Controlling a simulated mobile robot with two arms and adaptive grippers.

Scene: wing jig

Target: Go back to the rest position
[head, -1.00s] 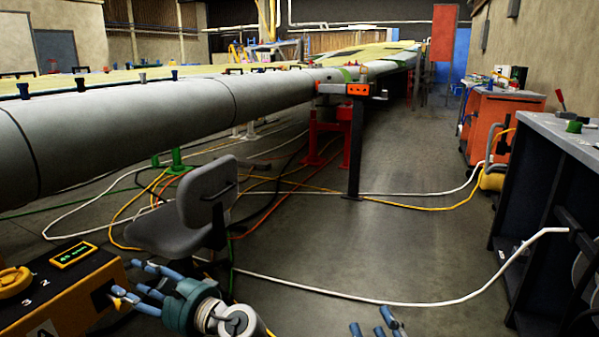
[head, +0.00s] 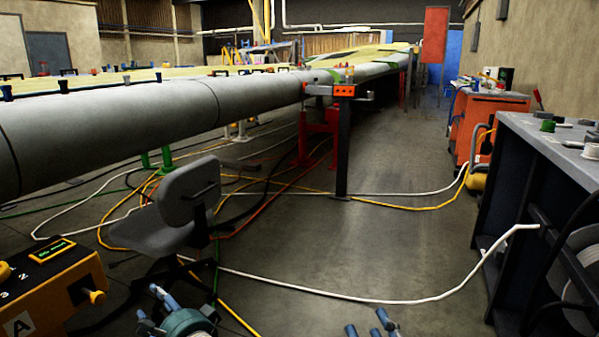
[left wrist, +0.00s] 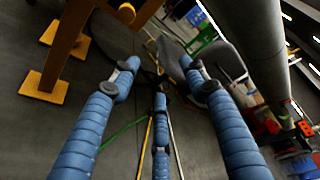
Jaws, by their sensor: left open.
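My left gripper (head: 152,306) is at the bottom edge of the head view, right of the yellow control box (head: 70,283) and apart from it. In the left wrist view its three blue segmented fingers (left wrist: 160,85) are spread apart with nothing between them. My right gripper (head: 370,326) shows only as a few blue fingertips at the bottom edge. The rest of it is out of frame, so its opening cannot be judged.
A grey chair (head: 180,205) stands close in front of the box. The long grey wing (head: 150,121) crosses the left side. A dark bench (head: 520,190) stands on the right. Cables, including a white one (head: 370,299), cross the otherwise clear floor (head: 300,245).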

